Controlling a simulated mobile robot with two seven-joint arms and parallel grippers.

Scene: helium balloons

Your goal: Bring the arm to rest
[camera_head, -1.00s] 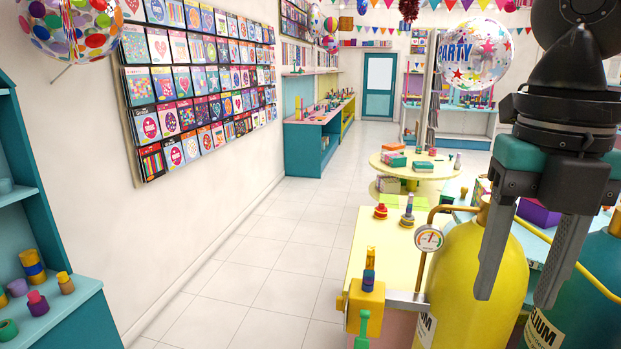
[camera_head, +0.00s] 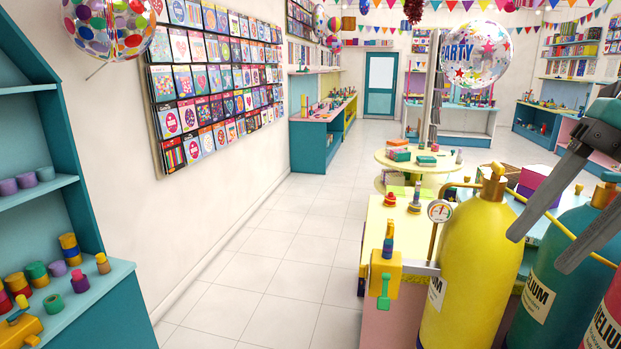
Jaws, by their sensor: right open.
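My right gripper (camera_head: 532,252) is at the right edge of the head view, its two grey fingers apart and pointing down to the left, with nothing between them. It shows in front of the yellow helium cylinder (camera_head: 466,270) and the teal helium cylinder (camera_head: 560,285). I cannot tell how far it is from them. Part of the gripper body is cut off by the frame edge. My left gripper is not in view.
A pressure gauge (camera_head: 439,211) and a yellow valve block (camera_head: 385,274) sit beside the yellow cylinder. A red cylinder (camera_head: 609,322) is at the lower right. A teal shelf (camera_head: 95,305) stands at the left. The tiled floor (camera_head: 268,288) between is clear.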

